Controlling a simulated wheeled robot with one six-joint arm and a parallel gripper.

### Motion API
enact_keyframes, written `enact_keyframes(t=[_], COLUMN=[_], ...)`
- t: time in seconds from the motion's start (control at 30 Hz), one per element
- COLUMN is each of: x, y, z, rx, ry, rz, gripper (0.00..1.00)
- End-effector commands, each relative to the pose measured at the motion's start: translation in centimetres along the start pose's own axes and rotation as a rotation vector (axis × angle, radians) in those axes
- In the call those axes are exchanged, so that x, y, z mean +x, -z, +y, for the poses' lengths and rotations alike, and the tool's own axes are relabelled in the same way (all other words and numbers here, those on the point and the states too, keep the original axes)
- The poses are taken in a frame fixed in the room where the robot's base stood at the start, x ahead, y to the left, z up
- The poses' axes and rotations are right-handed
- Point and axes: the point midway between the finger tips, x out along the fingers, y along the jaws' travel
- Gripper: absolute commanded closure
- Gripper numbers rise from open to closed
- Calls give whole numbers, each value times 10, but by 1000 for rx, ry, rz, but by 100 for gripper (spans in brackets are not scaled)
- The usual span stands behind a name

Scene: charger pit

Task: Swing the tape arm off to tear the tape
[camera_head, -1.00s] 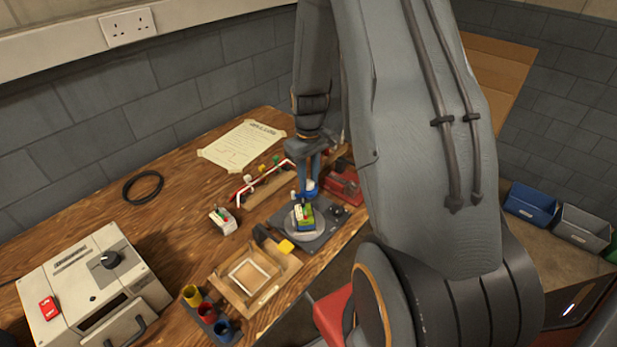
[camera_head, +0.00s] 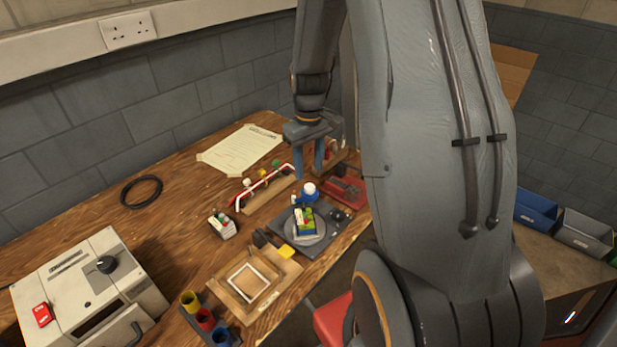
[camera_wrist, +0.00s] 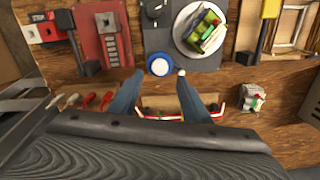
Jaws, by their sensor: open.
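A dark plate (camera_head: 280,225) on the bench carries a round grey turntable (camera_head: 318,238), with a green, yellow and white block (camera_head: 303,222) on it. The block also shows in the wrist view (camera_wrist: 206,30). A blue part with a white round top (camera_head: 310,189) stands at the plate's back edge; from above it is a white disc with a blue rim (camera_wrist: 159,66). I cannot tell for certain which part is the tape arm, and no tape strand is clear. My gripper (camera_head: 309,174) is open and empty above and behind the blue part. Its fingers (camera_wrist: 160,76) point toward that part.
A red device (camera_head: 345,190) stands right of the plate. A wooden rack with a red-and-white bar (camera_head: 265,190) lies at left, beside a small white block (camera_head: 222,224). A wooden frame (camera_head: 262,262), coloured cups (camera_head: 205,318) and a white machine (camera_head: 85,285) are nearer. Bench is clear around the black ring (camera_head: 141,191).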

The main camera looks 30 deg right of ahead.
Motion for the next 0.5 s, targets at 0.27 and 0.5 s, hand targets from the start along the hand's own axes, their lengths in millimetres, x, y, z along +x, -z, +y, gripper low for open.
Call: enact_keyframes(t=[0.27,0.5], x=[-20,-20], y=[0,0], z=[0,0], rx=[0,0], ry=[0,0], rz=[1,0], gripper=[57,57])
